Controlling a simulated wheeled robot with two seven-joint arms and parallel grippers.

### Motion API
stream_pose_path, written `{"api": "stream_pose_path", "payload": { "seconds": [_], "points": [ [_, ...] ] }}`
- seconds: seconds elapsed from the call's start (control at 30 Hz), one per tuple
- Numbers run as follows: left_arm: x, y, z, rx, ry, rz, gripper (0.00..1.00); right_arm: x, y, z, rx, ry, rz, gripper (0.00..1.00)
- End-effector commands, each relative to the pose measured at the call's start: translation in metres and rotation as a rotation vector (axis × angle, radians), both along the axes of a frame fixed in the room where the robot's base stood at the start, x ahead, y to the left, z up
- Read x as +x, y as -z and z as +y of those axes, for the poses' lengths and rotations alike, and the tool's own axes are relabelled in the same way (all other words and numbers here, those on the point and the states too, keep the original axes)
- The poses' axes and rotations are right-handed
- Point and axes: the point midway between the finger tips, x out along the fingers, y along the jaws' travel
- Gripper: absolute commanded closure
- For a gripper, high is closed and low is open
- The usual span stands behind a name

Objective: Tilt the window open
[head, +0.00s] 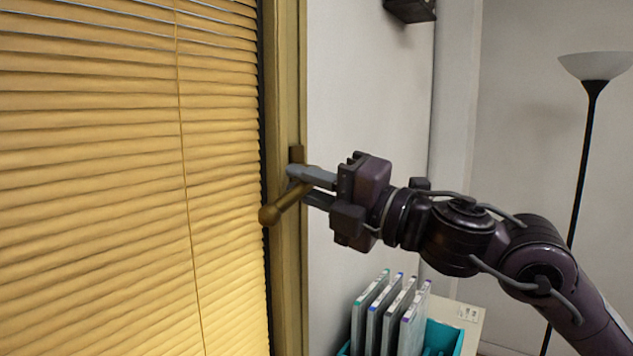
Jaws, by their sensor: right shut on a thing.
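The window is on the left, with closed yellow slatted blinds (120,180) over its pane and a brass-coloured frame (288,90) along its right side. A brass window handle (272,213) sits on the frame, its knobbed end pointing down and left toward the blinds. Its base plate (297,154) shows just above my gripper. My right gripper (308,185) comes in from the right and is shut on the handle, with one finger above and one below it. My left gripper is not in view.
A teal holder (443,338) with several upright folders (385,312) stands below my right arm on a pale surface (463,313). A black floor lamp with a white shade (597,66) stands at the right. A dark box (410,9) hangs on the wall at the top.

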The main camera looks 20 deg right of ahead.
Motion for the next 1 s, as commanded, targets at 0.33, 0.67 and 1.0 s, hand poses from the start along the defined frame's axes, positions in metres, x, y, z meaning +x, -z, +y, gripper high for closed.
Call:
{"api": "stream_pose_path", "payload": {
  "seconds": [0.33, 0.67, 1.0],
  "points": [
    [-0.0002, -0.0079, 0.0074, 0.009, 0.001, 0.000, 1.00, -0.0003, -0.0076, 0.0003, 0.142, 0.004, 0.109, 1.00],
    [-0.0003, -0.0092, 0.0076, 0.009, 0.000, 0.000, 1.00, -0.0001, -0.0085, 0.0000, 0.177, 0.005, 0.137, 1.00],
    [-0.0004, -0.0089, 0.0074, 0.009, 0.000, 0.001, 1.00, -0.0001, -0.0081, 0.0001, 0.177, 0.005, 0.137, 1.00]
  ]
}}
